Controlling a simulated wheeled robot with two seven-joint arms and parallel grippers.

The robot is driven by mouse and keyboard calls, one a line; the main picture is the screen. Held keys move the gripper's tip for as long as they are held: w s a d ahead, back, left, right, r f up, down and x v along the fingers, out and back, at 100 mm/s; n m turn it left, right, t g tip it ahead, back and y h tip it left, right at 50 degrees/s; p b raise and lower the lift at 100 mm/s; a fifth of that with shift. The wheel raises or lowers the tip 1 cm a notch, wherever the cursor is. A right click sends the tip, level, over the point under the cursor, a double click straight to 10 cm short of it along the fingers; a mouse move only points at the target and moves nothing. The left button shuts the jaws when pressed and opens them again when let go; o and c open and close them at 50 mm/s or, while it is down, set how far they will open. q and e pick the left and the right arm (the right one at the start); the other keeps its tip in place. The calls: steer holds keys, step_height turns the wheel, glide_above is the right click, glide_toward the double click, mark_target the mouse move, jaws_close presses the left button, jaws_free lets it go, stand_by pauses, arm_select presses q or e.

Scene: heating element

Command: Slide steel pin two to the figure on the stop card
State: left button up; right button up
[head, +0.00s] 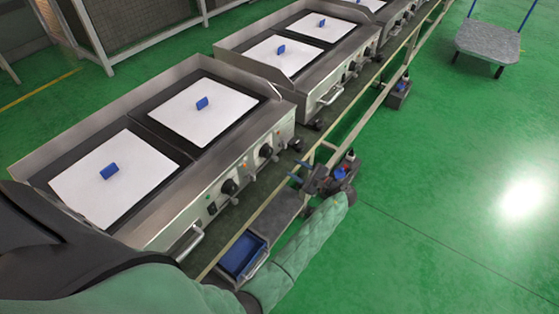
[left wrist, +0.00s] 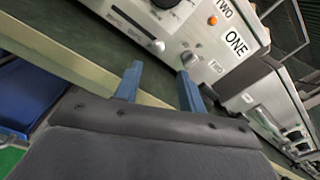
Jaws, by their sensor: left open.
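Another small steel end (left wrist: 157,46) sits at the lower end of a dark slot (left wrist: 132,26). I cannot make out a stop card or its figure. My left gripper (left wrist: 158,86) is open, its two blue fingers apart with nothing between them. The right finger's tip is just below the labelled pin; contact cannot be told. In the head view my left gripper (head: 299,173) is beside the nearest machine's right front corner.
White plates with blue blocks lie on the nearest machine (head: 215,165). Labels TWO (left wrist: 225,9) and ONE (left wrist: 236,44) and an orange light (left wrist: 213,20) are close by. A blue tray (head: 243,256) sits below the rail. Green floor is open at right, with a cart (head: 488,42) far back.

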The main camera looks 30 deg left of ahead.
mark_target(278, 160)
arm_select(q)
steer(key=a, duration=0.2)
steer(key=a+p, duration=0.1)
steer(key=shift+a+r, duration=0.15)
steer(key=shift+r, duration=0.1)
steer(key=a, duration=0.2)
steer(key=a+p, duration=0.1)
steer(key=shift+w+a, duration=0.2)
steer(key=shift+a, duration=0.2)
steer(key=shift+a+f, duration=0.1)
steer(key=shift+a, duration=0.25)
arm_select(e)
steer(key=shift+g, duration=0.4)
steer(key=shift+w+d+f, duration=0.15)
steer(key=shift+f, duration=1)
steer(key=shift+w+d+f, duration=0.15)
steer(key=shift+f, duration=1)
arm_select(q)
jaws_close()
arm_select(e)
steer(key=shift+r, duration=0.1)
